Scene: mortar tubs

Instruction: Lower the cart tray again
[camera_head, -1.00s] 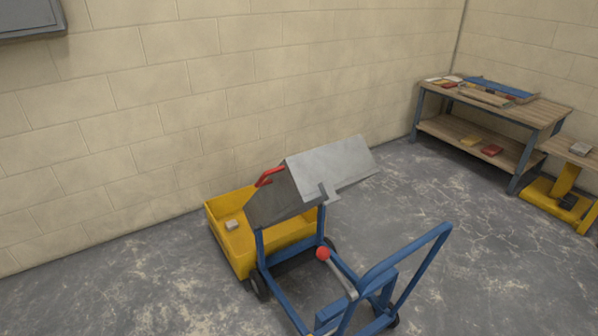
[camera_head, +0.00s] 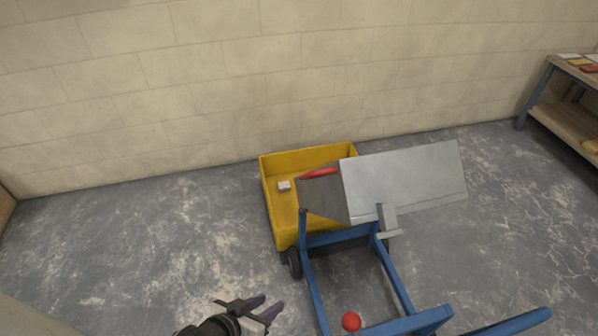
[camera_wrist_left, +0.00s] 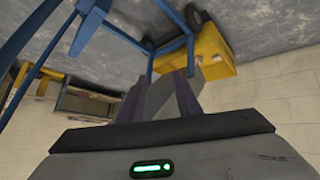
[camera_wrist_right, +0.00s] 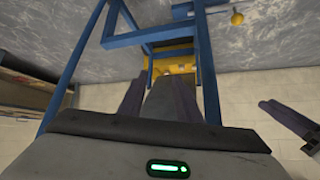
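The cart has a blue frame (camera_head: 312,280) and a grey metal tray (camera_head: 405,180) that stands steeply tilted above the frame. A red ball knob (camera_head: 351,321) shows low on the cart, near the bottom edge. My left gripper (camera_head: 267,307) is left of the cart frame, apart from it, with its fingers spread and empty. The left wrist view also shows its fingers apart (camera_wrist_left: 160,100). My right gripper (camera_wrist_right: 158,100) is outside the head view; its wrist view shows the fingers apart and nothing between them.
A yellow tub (camera_head: 282,215) stands against the tray's left side, with a small pale block (camera_head: 284,186) in it. A wooden bench (camera_head: 565,105) is at the far right by the wall. The floor left of the cart is clear. A yellow knob (camera_wrist_right: 237,18) shows in the right wrist view.

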